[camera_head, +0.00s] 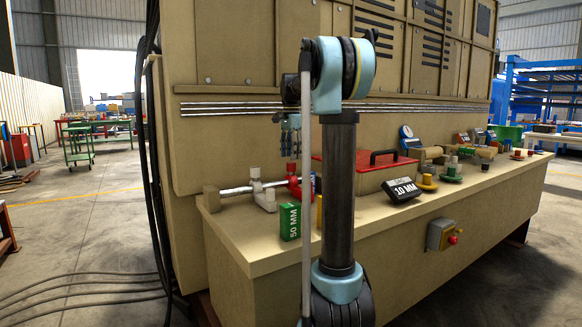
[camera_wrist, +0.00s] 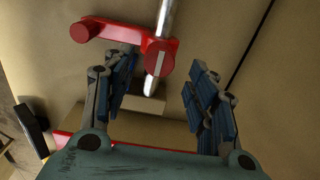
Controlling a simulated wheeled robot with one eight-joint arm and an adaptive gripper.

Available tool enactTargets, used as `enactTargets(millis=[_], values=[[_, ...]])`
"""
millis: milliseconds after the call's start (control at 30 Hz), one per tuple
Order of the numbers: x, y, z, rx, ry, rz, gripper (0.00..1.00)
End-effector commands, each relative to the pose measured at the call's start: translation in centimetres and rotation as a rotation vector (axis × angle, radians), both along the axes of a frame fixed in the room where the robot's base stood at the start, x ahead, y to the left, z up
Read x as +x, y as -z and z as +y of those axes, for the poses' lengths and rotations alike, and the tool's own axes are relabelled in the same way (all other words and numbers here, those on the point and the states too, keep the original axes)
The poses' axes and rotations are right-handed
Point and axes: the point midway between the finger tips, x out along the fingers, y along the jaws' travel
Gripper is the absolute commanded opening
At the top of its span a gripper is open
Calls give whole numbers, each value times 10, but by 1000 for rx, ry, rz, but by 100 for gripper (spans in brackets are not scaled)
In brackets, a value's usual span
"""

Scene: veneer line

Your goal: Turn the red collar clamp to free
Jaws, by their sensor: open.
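The red collar clamp (camera_head: 294,186) sits on a silver rod (camera_head: 235,190) above the bench, partly hidden by my arm in the head view. In the wrist view the red clamp (camera_wrist: 125,33) shows an arm with a round end at left and a round red knob (camera_wrist: 160,57) with a pale line across its face. The silver rod (camera_wrist: 166,14) passes by the knob. My gripper (camera_head: 290,124) is open and empty, pointing down above the clamp. In the wrist view its blue-padded fingers (camera_wrist: 165,68) stand either side of the knob, apart from it.
A white clamp (camera_head: 257,190) sits on the same rod to the left. The machine's beige wall (camera_head: 240,150) rises behind.

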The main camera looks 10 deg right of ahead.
Motion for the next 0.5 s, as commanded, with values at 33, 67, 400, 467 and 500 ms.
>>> enactTargets(millis=[33,67,400,467,500], values=[[0,9,0,0,0,0,52],[0,14,0,0,0,0,52],[0,47,0,0,0,0,52],[0,48,0,0,0,0,52],[0,49,0,0,0,0,52]])
